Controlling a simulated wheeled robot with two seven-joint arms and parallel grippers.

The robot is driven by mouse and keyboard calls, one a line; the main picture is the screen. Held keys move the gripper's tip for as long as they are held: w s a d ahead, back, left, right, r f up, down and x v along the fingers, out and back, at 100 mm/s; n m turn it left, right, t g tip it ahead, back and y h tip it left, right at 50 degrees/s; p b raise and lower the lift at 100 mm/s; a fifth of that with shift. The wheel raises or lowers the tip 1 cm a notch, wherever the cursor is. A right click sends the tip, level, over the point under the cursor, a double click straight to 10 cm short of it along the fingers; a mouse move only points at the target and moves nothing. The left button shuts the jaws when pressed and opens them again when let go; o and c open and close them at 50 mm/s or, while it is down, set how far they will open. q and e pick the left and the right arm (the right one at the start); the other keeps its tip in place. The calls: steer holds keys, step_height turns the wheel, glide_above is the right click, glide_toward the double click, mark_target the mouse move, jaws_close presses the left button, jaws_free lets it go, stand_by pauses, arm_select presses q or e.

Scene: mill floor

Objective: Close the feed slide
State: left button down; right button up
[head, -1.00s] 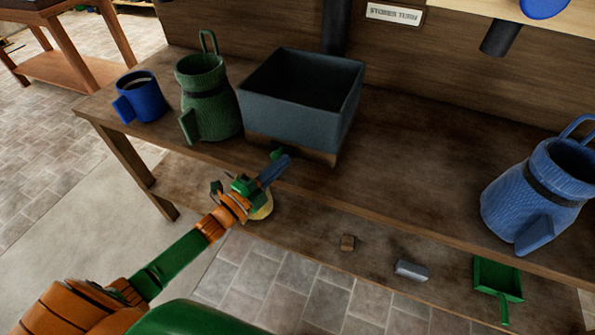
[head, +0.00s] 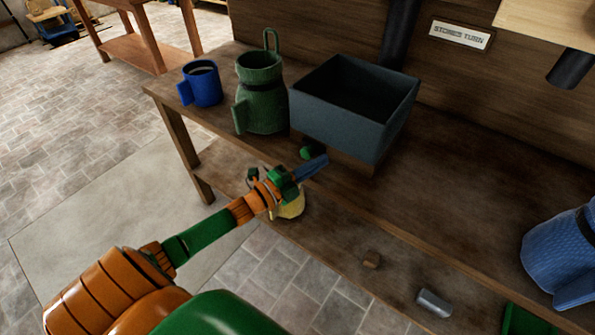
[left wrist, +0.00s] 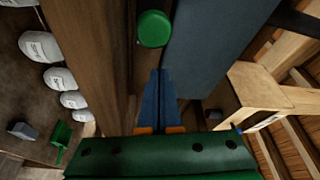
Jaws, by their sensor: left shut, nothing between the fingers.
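The grey-blue feed hopper (head: 385,125) stands on the wooden bench on a low wooden base. A round green knob (head: 307,152), which looks like the feed slide's handle, sticks out at the hopper's front left lower edge. It also shows in the left wrist view (left wrist: 154,29). How far the slide is out cannot be told. My left gripper (head: 318,163) is shut and empty, its blue fingers just right of the knob in the head view. In the left wrist view the fingers (left wrist: 161,95) point toward the hopper side, with the knob a little beyond their tips. My right gripper is not in view.
A green jug (head: 262,100) and a blue mug (head: 203,85) stand left of the hopper. A blue jug (head: 560,255) stands at the right. The bench right of the hopper is clear.

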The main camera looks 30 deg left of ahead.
arm_select(q)
steer(key=shift+s+d+r, duration=0.1)
steer(key=shift+s+d, duration=0.45)
steer(key=shift+s, duration=0.2)
steer(key=a+r+v, duration=0.1)
steer(key=v, duration=0.7)
steer(key=s+a+f+n+g+y+p, duration=0.1)
steer(key=s+f+n+g+y, duration=0.4)
steer(key=f, duration=0.7)
steer(key=s+a+f+n+g+y+p, duration=0.25)
steer(key=s+f+n, duration=0.3)
steer(key=f, duration=0.75)
steer(key=s+d+f+n+g, duration=0.3)
steer(key=s+d+f+g, duration=0.1)
steer(key=s, duration=0.5)
steer(key=s+d+f+n+g, duration=0.3)
steer(key=s+d+f+g, duration=0.2)
steer(key=s, duration=0.5)
steer(key=shift+s+d+f+h, duration=0.35)
steer(key=shift+d+f, duration=0.35)
steer(key=shift+d, duration=0.35)
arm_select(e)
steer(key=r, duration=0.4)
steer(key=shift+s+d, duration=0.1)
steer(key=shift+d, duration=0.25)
